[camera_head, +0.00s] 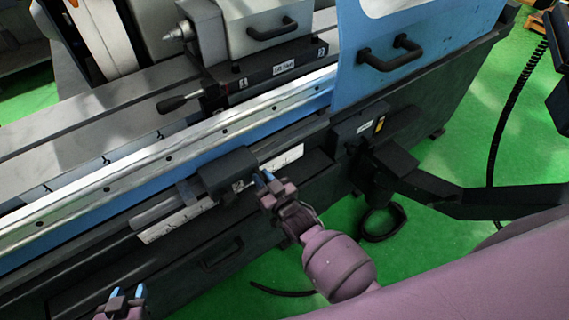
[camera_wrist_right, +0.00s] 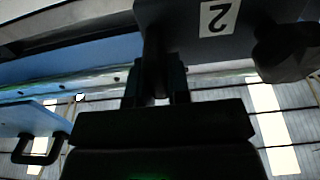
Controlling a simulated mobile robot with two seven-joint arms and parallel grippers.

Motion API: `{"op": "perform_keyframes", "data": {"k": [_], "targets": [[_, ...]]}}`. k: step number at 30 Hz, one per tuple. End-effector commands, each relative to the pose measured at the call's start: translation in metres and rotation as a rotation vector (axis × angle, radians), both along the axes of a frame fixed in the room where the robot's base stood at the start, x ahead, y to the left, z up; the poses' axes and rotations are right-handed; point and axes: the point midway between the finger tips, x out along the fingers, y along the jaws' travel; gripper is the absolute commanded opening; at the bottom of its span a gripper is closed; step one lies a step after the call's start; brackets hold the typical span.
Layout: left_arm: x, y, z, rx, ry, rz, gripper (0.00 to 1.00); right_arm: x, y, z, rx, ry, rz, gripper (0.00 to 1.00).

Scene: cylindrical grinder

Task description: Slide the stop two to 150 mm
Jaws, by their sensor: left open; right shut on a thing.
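Stop two (camera_head: 228,171) is a dark block on a dark rail at the machine's front, over a pale ruler strip (camera_head: 178,222). The ruler shows on both sides of it; its marks are too small to read. In the right wrist view the block (camera_wrist_right: 180,18) carries a white label "2". My right gripper (camera_head: 265,178) is at the block's lower right edge. In the right wrist view its fingers (camera_wrist_right: 157,88) are shut on a dark narrow part under the block. My left gripper (camera_head: 127,293) is open and empty at the bottom left, apart from the machine.
A blue door (camera_head: 400,65) with a dark handle stands at the upper right. A dark drawer handle (camera_head: 222,254) is below the rail. A dark arm-like bracket (camera_head: 440,187) juts out on the right. A dark knob (camera_wrist_right: 290,50) is beside the block in the wrist view.

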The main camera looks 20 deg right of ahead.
Motion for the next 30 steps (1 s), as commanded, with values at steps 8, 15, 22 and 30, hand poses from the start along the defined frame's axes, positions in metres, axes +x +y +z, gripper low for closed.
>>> {"op": "perform_keyframes", "data": {"k": [8, 15, 22, 30], "targets": [[0.002, 0.0, 0.003, -0.001, -0.004, -0.001, 0.43, -0.011, 0.029, 0.0, 0.004, 0.001, 0.002, 0.0], [0.002, 0.0, 0.003, -0.001, -0.004, -0.001, 0.43, -0.012, 0.032, 0.0, 0.003, 0.001, 0.002, 0.0], [0.0, 0.0, 0.002, 0.0, 0.0, 0.0, 0.43, -0.012, 0.032, -0.001, 0.002, 0.001, 0.002, 0.23], [-0.003, 0.001, 0.0, 0.0, 0.007, 0.002, 0.43, -0.011, 0.031, 0.0, 0.001, 0.0, 0.001, 0.43]]}}
